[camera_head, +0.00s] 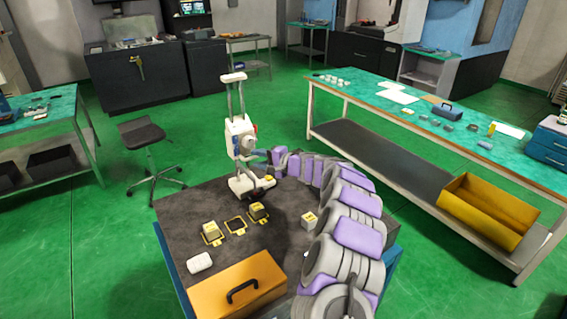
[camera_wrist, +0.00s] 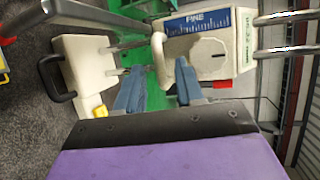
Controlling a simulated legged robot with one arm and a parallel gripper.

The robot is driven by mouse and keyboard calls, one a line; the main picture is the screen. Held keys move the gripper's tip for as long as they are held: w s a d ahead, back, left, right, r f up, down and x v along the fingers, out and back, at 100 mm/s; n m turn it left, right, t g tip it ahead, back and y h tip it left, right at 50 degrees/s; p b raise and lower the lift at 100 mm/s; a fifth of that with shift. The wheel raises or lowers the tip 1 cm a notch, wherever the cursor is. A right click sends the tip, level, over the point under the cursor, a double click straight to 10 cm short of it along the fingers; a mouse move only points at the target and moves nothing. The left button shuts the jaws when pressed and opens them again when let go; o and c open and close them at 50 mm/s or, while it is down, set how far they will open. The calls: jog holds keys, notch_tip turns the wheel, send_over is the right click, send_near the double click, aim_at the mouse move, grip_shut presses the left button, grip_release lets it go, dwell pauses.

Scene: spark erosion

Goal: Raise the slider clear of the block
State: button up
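The slider (camera_head: 240,136) is a white body on two upright rods, above a white base (camera_head: 243,187) at the back of the dark table. In the wrist view the slider (camera_wrist: 210,45) carries a blue FINE scale, a round dial and a pale loop-shaped handle (camera_wrist: 158,50). A block with a yellow part (camera_head: 268,181) sits at the base; its yellow part (camera_wrist: 99,110) is partly hidden in the wrist view. My gripper (camera_head: 262,155) is beside the slider. Its blue fingers (camera_wrist: 160,75) are apart, with the handle near their tips; I cannot tell whether they touch it.
Yellow-topped blocks (camera_head: 212,229) (camera_head: 258,210) and an empty yellow frame (camera_head: 235,224) lie in front of the stand. Another block (camera_head: 309,220) stands near my arm. An orange case (camera_head: 237,286) and a white item (camera_head: 199,262) occupy the front.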

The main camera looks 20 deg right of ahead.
jog(key=p+v, duration=0.2)
jog(key=v, duration=1.3)
jog(key=shift+s+d, duration=0.2)
jog(key=shift+d, duration=0.05)
jog(key=s+a+r+n+g+y, duration=0.25)
jog(key=s+a+r, duration=0.2)
jog(key=a, duration=0.45)
jog(key=s+a+r+n+g+h, duration=0.15)
jog(key=s+a+n+g, duration=0.25)
jog(key=s+a, duration=0.45)
jog(key=s+a+r+n+g, duration=0.35)
jog(key=s+a, duration=0.35)
jog(key=s, duration=0.3)
jog(key=s+d+f+n+g+h, duration=0.1)
jog(key=s+f+h, duration=0.15)
jog(key=s, duration=0.55)
jog(key=s+d+f+n+g+h, duration=0.1)
jog(key=s+f+g+h, duration=0.15)
jog(key=s, duration=0.45)
jog(key=s+d+f+h, duration=0.1)
jog(key=s+d+h, duration=0.2)
jog(key=s+d, duration=0.2)
jog(key=s+d+f+m+h, duration=0.1)
jog(key=s+d+f+h, duration=0.1)
jog(key=s+d, duration=0.4)
jog(key=s+h, duration=0.1)
jog(key=s, duration=0.3)
jog(key=shift+d+f, duration=0.2)
jog(key=shift+f, duration=0.1)
